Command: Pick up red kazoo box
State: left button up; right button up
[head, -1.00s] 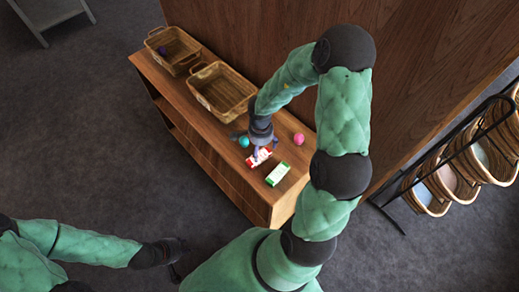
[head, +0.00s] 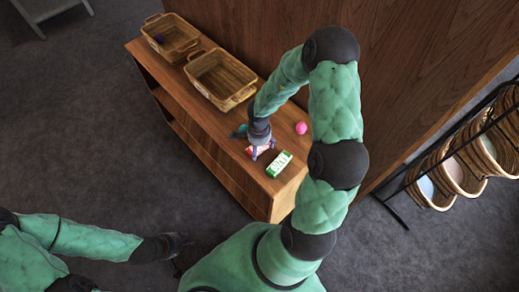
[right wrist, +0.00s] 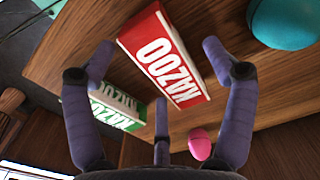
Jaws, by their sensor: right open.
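The red kazoo box (right wrist: 166,59) lies on the wooden shelf top, and in the right wrist view it sits between the spread fingers of my right gripper (right wrist: 160,75). In the head view the red kazoo box (head: 252,151) is partly hidden by my right gripper (head: 260,146), which is right over it. My right gripper is open and holds nothing. My left gripper (head: 178,256) is low at the left, away from the shelf; its fingers are too small and dark to read.
A green kazoo box (head: 279,164) lies close beside the red one. A pink egg-shaped item (head: 301,128) and a teal one (head: 240,131) are nearby. Two wicker baskets, a nearer one (head: 232,101) and a farther one (head: 164,50), stand on the shelf (head: 187,97). A wooden panel rises behind.

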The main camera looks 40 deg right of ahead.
jog(key=shift+f, duration=0.65)
jog(key=shift+r, duration=0.1)
jog(key=shift+c, duration=0.3)
jog(key=c, duration=1)
